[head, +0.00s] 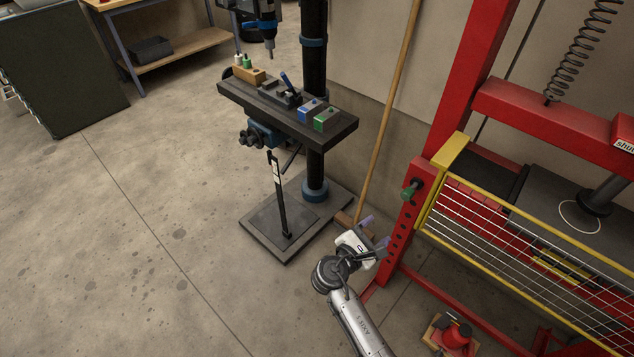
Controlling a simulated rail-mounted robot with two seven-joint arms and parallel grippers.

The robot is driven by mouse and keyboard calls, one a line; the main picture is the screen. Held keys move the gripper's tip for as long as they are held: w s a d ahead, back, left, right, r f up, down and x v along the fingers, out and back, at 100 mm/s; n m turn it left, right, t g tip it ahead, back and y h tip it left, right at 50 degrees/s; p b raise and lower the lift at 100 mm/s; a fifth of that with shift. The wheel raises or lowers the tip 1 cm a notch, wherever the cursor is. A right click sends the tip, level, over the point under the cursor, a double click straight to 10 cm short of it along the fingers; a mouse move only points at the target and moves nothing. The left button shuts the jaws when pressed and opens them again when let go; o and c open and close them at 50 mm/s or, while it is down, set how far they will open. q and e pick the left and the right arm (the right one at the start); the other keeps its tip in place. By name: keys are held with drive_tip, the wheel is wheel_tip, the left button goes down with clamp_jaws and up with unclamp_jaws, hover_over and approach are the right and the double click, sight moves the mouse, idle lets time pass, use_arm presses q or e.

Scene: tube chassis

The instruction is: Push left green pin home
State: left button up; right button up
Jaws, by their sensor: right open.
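The left green pin (409,192) sticks out of the front of the red press's left upright (406,220), near the top of its column of holes. A short dark piece shows between its green grip and the post. My right gripper (375,231) is open and empty, below and to the left of the pin, apart from it. Its fingers point up and right, close to the upright in the picture; I cannot tell the depth gap. My left gripper is out of view.
A yellow-framed mesh guard (530,262) covers the press front, right of the pin. A red bottle jack (457,335) sits on the floor below. A drill press table (285,112) and a leaning wooden pole (388,110) stand to the left. Open floor lies at left.

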sight(405, 198)
drive_tip(key=w+d+n+b, duration=0.1)
drive_tip(key=w+d+n, duration=0.1)
drive_tip(key=w, duration=0.1)
drive_tip(key=w+d+n+b, duration=0.2)
drive_tip(key=w+d+n, duration=0.1)
drive_tip(key=w+d+r+n+t+b, duration=0.1)
drive_tip(key=w+d+n, duration=0.1)
drive_tip(key=w+d, duration=0.1)
drive_tip(key=shift+w, duration=0.25)
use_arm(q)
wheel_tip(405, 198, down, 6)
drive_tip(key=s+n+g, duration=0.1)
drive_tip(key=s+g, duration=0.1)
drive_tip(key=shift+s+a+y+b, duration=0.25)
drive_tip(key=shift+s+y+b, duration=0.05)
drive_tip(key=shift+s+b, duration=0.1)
use_arm(e)
drive_tip(key=shift+x, duration=0.9)
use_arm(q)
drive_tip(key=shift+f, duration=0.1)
use_arm(e)
drive_tip(key=shift+r, duration=0.15)
clamp_jaws()
drive_tip(key=shift+d, duration=0.1)
